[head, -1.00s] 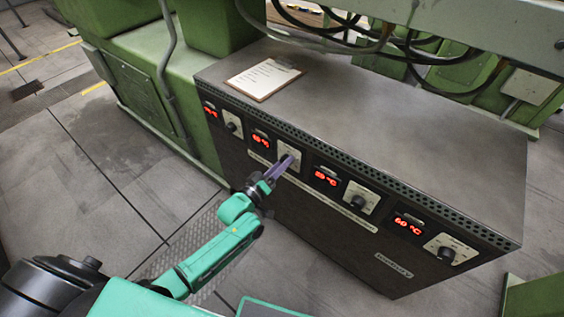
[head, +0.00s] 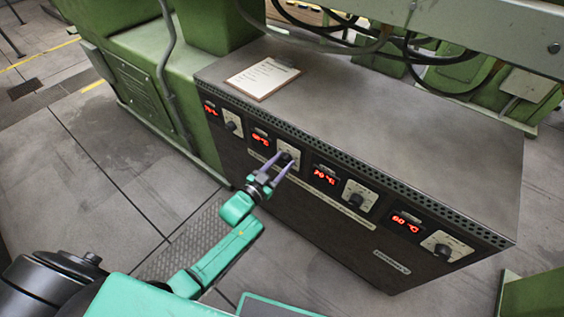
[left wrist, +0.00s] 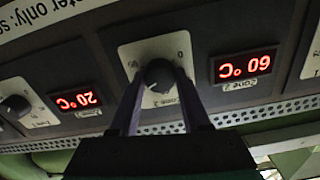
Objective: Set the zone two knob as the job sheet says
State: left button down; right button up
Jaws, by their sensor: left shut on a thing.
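The zone two knob (left wrist: 158,76) is a dark round knob on a pale scale plate (left wrist: 181,51). It is the second knob from the left in the head view. The fingers of my left gripper (head: 284,160) are shut on it, one on each side, as the left wrist view shows. A red display (left wrist: 245,65) labelled Zone 2 reads 60 °C; the wrist picture is upside down. The job sheet (head: 262,77) lies on a clipboard on the cabinet top; its writing is too small to read. My right gripper is not in view.
The dark cabinet (head: 400,150) has several display and knob pairs along its front. A neighbouring display (head: 324,175) and knob (head: 357,200) sit right of the held knob. Green machinery (head: 150,75) stands behind and left. The floor in front is clear.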

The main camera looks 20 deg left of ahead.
pick_arm(q)
jog(key=m, duration=0.5)
jog(key=shift+s+f+b, duration=0.1)
jog(key=shift+f+b, duration=0.1)
jog(key=shift+b, duration=0.15)
jog(key=m+b, duration=0.1)
jog(key=m, duration=0.4)
jog(key=shift+m, duration=0.3)
jog(key=shift+c, duration=1.9)
grip_release()
jog(key=shift+r, duration=0.1)
jog(key=p+v, duration=0.1)
jog(key=v, duration=1.3)
jog(key=shift+s, duration=0.25)
